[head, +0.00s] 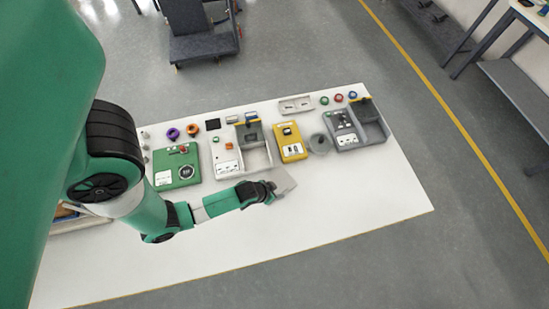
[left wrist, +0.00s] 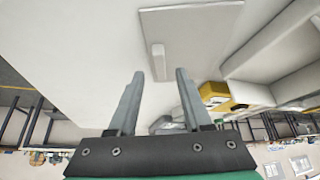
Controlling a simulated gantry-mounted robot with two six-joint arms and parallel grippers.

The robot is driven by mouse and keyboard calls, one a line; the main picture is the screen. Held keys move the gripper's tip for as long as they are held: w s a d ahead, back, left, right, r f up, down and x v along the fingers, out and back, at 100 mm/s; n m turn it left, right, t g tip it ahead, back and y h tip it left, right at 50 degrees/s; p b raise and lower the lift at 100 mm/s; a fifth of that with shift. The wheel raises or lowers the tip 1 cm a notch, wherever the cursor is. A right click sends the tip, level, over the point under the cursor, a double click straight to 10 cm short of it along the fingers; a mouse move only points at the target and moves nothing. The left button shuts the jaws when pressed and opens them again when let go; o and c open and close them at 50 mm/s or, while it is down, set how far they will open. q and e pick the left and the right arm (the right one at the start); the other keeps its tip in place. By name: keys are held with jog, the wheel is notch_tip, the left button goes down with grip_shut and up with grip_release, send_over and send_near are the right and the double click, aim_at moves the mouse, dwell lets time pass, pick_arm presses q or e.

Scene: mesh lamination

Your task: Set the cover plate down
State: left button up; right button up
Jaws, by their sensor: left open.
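The cover plate (head: 283,181) is a flat light-grey square in the head view, at the front of the white table, just past my left gripper (head: 269,189). In the left wrist view the plate (left wrist: 200,38) appears flat against the white tabletop, with a small pale upright handle (left wrist: 158,64) near its edge. My left gripper (left wrist: 159,74) is open. Its two fingers are spread to either side of the handle, with visible gaps. My right gripper is not in view.
Behind the plate on the table (head: 350,205) stand a green box (head: 177,168), an open light-grey tray station (head: 257,158), a yellow box (head: 290,142), a grey round part (head: 319,144) and a dark-grey station (head: 346,128). The table's front right is clear.

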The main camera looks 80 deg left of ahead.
pick_arm(q)
jog(key=p+v, duration=0.2)
jog(key=v, duration=0.7)
jog(key=shift+r, duration=0.15)
jog(key=shift+d, duration=0.1)
